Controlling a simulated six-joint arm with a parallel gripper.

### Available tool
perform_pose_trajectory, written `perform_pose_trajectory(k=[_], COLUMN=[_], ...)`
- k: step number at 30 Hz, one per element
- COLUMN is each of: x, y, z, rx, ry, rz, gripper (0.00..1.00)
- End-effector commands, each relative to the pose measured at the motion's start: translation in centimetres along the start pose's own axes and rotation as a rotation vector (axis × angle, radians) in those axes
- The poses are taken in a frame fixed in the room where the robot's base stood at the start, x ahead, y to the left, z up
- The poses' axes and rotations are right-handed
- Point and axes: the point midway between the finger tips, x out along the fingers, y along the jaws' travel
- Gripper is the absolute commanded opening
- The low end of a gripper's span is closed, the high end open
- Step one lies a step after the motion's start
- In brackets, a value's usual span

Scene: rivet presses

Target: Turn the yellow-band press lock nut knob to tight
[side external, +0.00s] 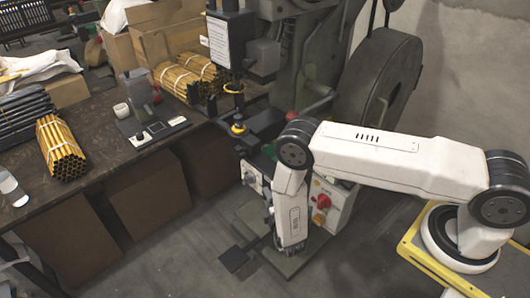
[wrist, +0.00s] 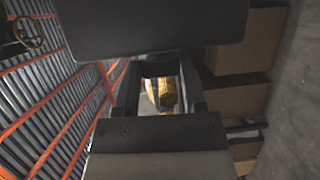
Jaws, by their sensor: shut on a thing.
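The press (side external: 262,60) stands at the centre of the side view. A yellow ring (side external: 233,88) shows around its ram, with a yellow-topped part (side external: 238,128) below. A white panel with a round grey dial (side external: 250,177) sits lower down, left of my arm. Which of these parts is the lock nut knob, I cannot tell. In the wrist view my gripper (wrist: 160,92) is shut, with a yellowish, rounded thing (wrist: 163,92) showing between the dark fingers. I cannot make out its full shape or any turn mark.
A white box with red knobs (side external: 321,209) stands just right of my forearm. The workbench (side external: 95,150) at left holds yellow tube bundles (side external: 60,145), dark bars and a small device (side external: 140,100). Cardboard boxes (wrist: 235,95) show at right in the wrist view. The floor at front is mostly clear.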

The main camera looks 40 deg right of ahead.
Motion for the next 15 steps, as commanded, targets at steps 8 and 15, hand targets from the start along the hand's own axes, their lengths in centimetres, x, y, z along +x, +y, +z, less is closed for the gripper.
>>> perform_pose_trajectory(k=[8, 15], x=[0.02, 0.05], y=[-0.19, -0.16], z=[0.13, 0.14], rx=[0.030, 0.034], ry=[-0.005, -0.006], rz=[0.075, 0.084], gripper=[0.00, 0.00])
